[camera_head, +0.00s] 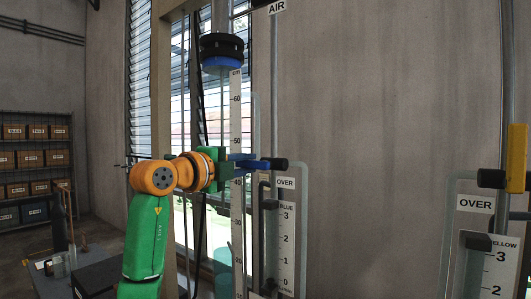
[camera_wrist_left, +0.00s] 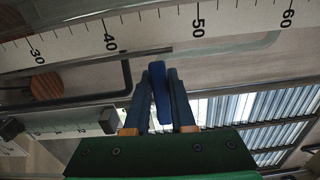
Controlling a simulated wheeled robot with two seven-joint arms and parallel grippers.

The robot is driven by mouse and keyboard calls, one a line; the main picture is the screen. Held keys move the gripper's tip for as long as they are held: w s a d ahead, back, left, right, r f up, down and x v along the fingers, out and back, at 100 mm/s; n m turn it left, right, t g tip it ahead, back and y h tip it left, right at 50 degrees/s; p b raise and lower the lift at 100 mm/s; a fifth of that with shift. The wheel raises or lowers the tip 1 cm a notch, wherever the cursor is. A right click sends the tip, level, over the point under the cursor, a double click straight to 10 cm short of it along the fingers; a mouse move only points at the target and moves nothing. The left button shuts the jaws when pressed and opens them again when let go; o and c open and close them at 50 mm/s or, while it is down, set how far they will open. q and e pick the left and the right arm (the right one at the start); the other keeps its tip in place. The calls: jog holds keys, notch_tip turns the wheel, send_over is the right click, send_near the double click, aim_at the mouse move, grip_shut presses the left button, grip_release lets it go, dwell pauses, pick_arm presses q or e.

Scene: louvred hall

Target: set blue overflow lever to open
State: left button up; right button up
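The blue overflow lever (camera_head: 258,164) lies about level in the head view, beside a black knob (camera_head: 277,163) above the "OVER" plate (camera_head: 285,183) of the blue gauge (camera_head: 286,240). My left gripper (camera_head: 243,162) reaches it from the left. In the left wrist view the blue lever (camera_wrist_left: 160,88) stands between the two dark blue fingertips (camera_wrist_left: 160,78). Both fingers lie close against its sides with almost no gap, so the gripper appears shut on it. The fingers partly hide the lever in the head view. My right gripper is not in view.
A tall scale strip (camera_head: 236,110) stands just behind my left gripper, under a black and blue fitting (camera_head: 221,50). At right, an upright yellow lever (camera_head: 517,150) stands above the yellow gauge (camera_head: 497,265). Shelves with boxes (camera_head: 30,160) are at the far left.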

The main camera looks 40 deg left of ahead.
pick_arm(q)
jog(key=o, duration=0.5)
jog(key=shift+s, duration=0.25)
jog(key=shift+s+r, duration=0.1)
jog(key=s+b, duration=0.1)
jog(key=s, duration=0.6)
jog(key=shift+d+b, duration=0.3)
jog(key=shift+d, duration=0.1)
jog(key=shift+w, duration=0.15)
